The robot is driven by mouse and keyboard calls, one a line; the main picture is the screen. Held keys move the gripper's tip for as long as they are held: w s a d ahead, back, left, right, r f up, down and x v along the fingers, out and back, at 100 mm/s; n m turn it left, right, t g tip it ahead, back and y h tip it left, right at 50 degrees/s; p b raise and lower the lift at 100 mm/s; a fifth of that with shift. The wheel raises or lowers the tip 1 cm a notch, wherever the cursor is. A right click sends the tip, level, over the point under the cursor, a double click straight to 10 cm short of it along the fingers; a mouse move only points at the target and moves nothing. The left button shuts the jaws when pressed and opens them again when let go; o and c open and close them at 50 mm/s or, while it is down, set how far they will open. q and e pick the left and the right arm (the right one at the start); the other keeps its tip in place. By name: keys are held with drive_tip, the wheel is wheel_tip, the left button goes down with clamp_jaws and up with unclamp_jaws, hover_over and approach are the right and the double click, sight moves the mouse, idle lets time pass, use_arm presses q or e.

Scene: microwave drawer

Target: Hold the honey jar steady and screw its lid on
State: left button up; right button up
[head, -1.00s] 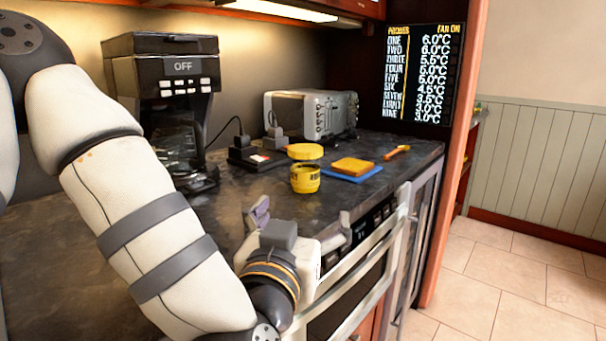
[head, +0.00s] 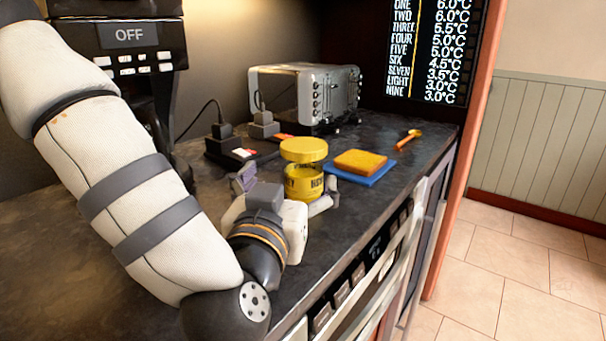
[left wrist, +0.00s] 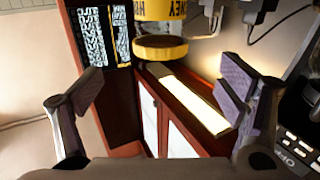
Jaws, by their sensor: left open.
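The yellow honey jar (head: 304,184) stands upright on the dark counter. Its yellow lid (head: 303,149) shows just above the jar's top in the head view; I cannot tell whether it touches the jar. In the left wrist view, which looks upside down, the jar (left wrist: 160,12) is at the top edge, with the lid (left wrist: 161,46) below it in the picture. My left gripper (head: 284,191) is open and empty, close in front of the jar. Its fingers (left wrist: 162,92) spread to either side of the jar's line. My right gripper is not in view.
A yellow sponge (head: 360,160) on a blue cloth (head: 368,178) lies right of the jar. A toaster (head: 310,95), plugs and a socket box (head: 228,148) stand behind. A coffee machine (head: 128,60) is at left. The counter's front edge runs close by at right.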

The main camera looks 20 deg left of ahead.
sight(300, 160)
use_arm(q)
drive_tip(key=w, duration=0.4)
drive_tip(key=w+a, duration=0.1)
drive_tip(key=w, duration=0.2)
drive_tip(key=shift+b, duration=0.35)
drive_tip(key=w, duration=0.5)
drive_tip(key=shift+a+f, duration=0.1)
drive_tip(key=shift+a, duration=0.25)
drive_tip(key=shift+c, duration=0.6)
drive_tip(key=c, duration=1.7)
